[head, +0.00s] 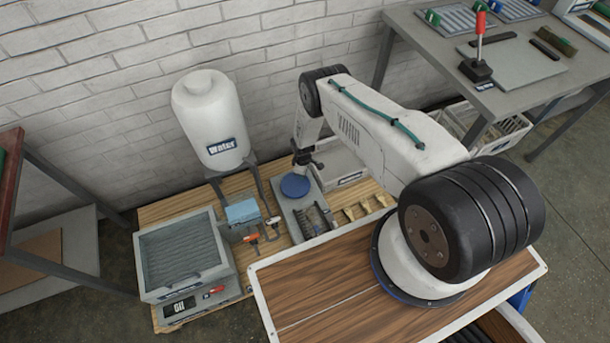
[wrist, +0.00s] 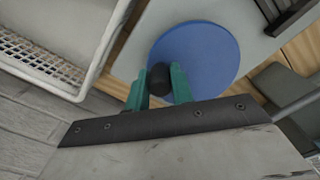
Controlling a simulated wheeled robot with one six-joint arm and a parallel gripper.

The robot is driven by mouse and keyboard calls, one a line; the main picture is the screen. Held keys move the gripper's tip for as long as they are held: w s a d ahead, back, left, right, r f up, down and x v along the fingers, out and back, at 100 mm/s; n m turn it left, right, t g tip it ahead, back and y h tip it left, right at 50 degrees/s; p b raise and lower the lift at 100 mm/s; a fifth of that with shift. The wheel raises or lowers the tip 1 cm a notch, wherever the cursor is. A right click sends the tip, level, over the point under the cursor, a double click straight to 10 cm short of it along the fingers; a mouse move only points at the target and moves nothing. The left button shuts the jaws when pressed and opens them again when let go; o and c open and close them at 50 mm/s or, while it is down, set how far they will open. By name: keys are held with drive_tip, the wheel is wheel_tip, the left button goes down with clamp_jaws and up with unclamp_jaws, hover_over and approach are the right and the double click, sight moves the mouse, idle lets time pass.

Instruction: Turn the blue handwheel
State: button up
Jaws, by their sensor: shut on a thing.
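The blue handwheel (head: 295,186) is a flat round disc on a grey plate, low in front of the brick wall. In the wrist view its blue face (wrist: 207,62) fills the upper middle, with a short black knob (wrist: 159,80) near its left edge. My gripper (wrist: 160,82) has its two green fingers on either side of this knob, shut on it. In the head view my gripper (head: 303,163) is small and reaches down at the back edge of the wheel. The knob is hard to make out there.
A white Water tank (head: 208,115) on a stand is left of the wheel. An Oil box (head: 185,258) with a clear lid is at front left. A light crate (head: 343,165) stands close behind the wheel. Brass pieces (head: 365,207) lie right of it.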

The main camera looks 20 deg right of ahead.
drive_tip(key=n, duration=0.1)
drive_tip(key=w+n, duration=0.1)
drive_tip(key=n, duration=0.1)
drive_tip(key=shift+w+a+n, duration=0.25)
drive_tip(key=shift+a+n, duration=0.05)
drive_tip(key=shift+a, duration=0.1)
drive_tip(key=shift+w+a+n, duration=0.25)
drive_tip(key=shift+a+n, duration=0.05)
drive_tip(key=shift+n, duration=0.6)
drive_tip(key=shift+w+a+n, duration=0.2)
drive_tip(key=shift+a+n, duration=0.05)
drive_tip(key=shift+n, duration=0.65)
drive_tip(key=o, duration=1)
drive_tip(key=shift+r, duration=3.95)
